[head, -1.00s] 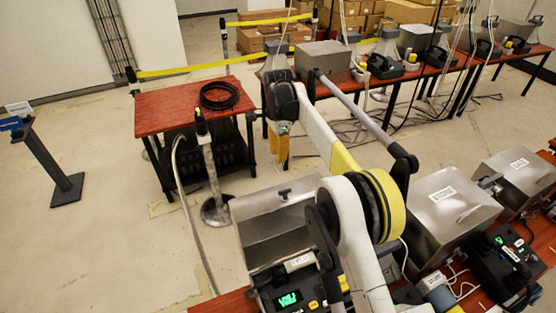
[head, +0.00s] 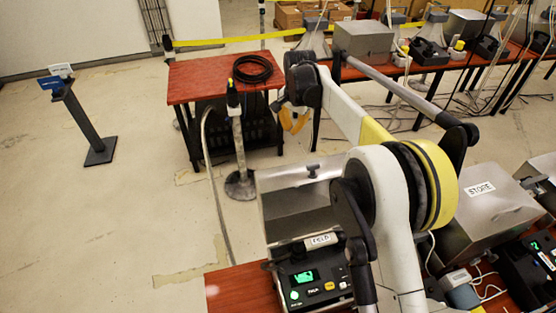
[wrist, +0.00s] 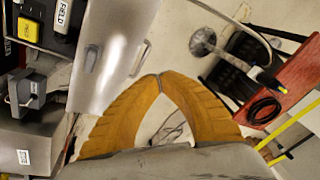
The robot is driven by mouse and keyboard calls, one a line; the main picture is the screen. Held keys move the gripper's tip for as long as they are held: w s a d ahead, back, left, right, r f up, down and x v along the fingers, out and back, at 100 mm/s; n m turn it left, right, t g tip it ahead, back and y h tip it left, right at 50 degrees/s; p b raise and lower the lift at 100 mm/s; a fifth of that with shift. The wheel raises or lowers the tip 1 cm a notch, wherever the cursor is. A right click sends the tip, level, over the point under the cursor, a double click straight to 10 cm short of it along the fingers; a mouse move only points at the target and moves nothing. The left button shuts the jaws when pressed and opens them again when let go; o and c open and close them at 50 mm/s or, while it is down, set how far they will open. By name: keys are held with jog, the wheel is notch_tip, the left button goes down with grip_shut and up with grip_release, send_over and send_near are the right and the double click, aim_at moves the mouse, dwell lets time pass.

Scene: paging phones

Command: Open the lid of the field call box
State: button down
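The field call box (head: 285,215) is a grey metal box at the bottom middle of the head view, with a dark knob on its upper edge. A black phone unit (head: 306,283) with a green display and a FIELD label sits in front. In the wrist view, a metal panel (wrist: 115,40) with a FIELD label and a bar handle (wrist: 141,58) shows left of my fingers. The head view does not clearly show whether the lid is raised. My gripper (wrist: 160,78) has its orange fingertips together, holding nothing, apart from the handle. In the head view my gripper (head: 293,120) hangs beyond the box.
A red table (head: 205,82) with a coiled black cable (head: 253,69) stands behind. A post (head: 240,150) stands between it and the box. The STORE box (head: 485,215) is at right. Floor at left is open, apart from a sign stand (head: 85,120).

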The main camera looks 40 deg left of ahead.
jog(key=s+a+f+n+t+y+b, duration=0.2)
jog(key=s+a+f+n+b, duration=0.15)
jog(key=s+f+n, duration=0.45)
jog(key=w+a+f+n, duration=0.2)
jog(key=w+a+f, duration=0.25)
jog(key=f, duration=0.25)
jog(key=shift+y, duration=0.3)
jog(key=d, duration=0.1)
jog(key=s+d, duration=0.2)
jog(key=shift+d+r, duration=0.35)
jog(key=shift+d, duration=0.05)
jog(key=shift+b, duration=0.3)
